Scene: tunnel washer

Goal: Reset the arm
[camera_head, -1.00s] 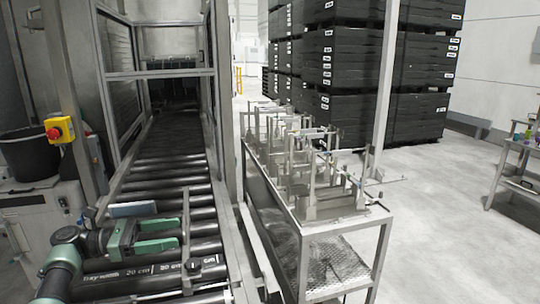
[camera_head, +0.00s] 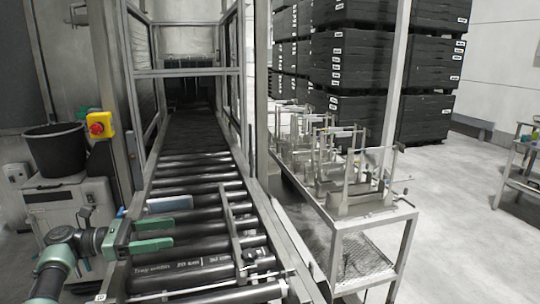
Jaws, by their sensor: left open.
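My left arm comes in at the lower left of the head view. Its gripper (camera_head: 160,236) has green fingers that stand apart, one above the other, with nothing between them. It is over the left side of the near end of the roller conveyor (camera_head: 198,175). A small bluish-grey plate (camera_head: 169,204) shows just beyond the upper finger; I cannot tell whether they touch. My right gripper is not in view.
A metal frame encloses the conveyor. A red stop button on a yellow box (camera_head: 100,125) and a black bucket (camera_head: 56,152) are at the left. A metal rack with fixtures (camera_head: 372,210) stands right of the conveyor. Stacked black crates (camera_head: 345,75) stand behind. Open floor lies at the right.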

